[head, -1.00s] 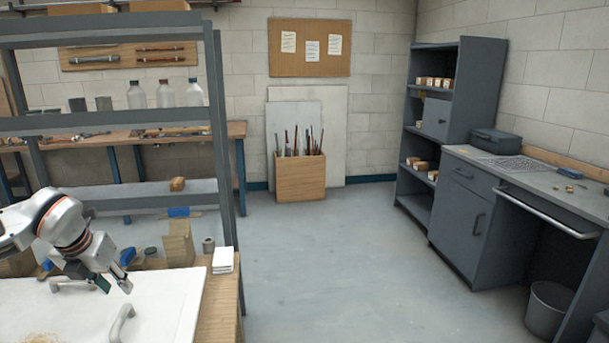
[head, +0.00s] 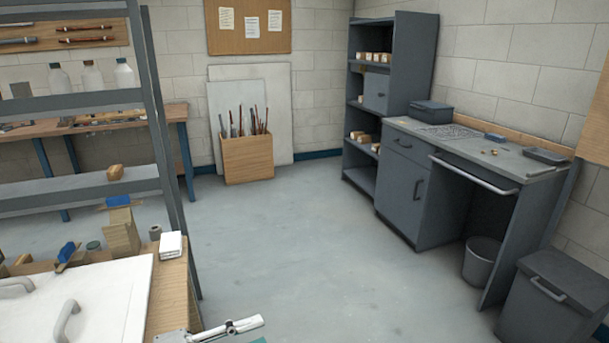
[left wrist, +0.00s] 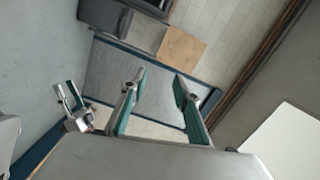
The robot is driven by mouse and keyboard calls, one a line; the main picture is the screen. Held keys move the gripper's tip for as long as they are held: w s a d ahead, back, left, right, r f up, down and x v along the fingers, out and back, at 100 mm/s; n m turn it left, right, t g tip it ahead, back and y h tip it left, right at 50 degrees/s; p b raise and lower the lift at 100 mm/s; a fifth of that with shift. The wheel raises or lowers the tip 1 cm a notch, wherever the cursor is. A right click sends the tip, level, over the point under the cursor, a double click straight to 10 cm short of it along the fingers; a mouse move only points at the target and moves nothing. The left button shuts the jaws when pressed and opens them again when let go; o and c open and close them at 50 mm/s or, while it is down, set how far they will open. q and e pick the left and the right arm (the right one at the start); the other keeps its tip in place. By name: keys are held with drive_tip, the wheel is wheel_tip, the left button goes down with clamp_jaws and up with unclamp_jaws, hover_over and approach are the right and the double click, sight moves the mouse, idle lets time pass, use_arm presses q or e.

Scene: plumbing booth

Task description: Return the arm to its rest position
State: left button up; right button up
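In the left wrist view my left gripper (left wrist: 160,88) is open, with two teal-padded fingers apart and nothing between them. Another gripper, which looks like my right one (left wrist: 68,95), shows small at the left of that view; its fingers look apart and empty.
A grey workbench (head: 405,185), a bucket (head: 481,262) and a lidded bin (head: 555,300) stand right. The middle floor is clear.

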use_arm(q)
drive_tip(key=s+a+f+n+t+y, duration=0.1)
drive_tip(key=a+f+n+t+y, duration=0.25)
drive_tip(key=f+n, duration=0.35)
drive_tip(key=s+a+f+n+t+y, duration=0.1)
drive_tip(key=a+f+n+t+y, duration=0.3)
drive_tip(key=n, duration=0.6)
drive_tip(key=s+a+f+n+g+y, duration=0.1)
drive_tip(key=s+f+n+g+y, duration=0.4)
drive_tip(key=s+f, duration=0.7)
wheel_tip(320, 180, down, 4)
drive_tip(key=shift+s+a+r+n+y, duration=0.15)
drive_tip(key=shift+a+n+y, duration=0.25)
drive_tip(key=shift+n, duration=0.5)
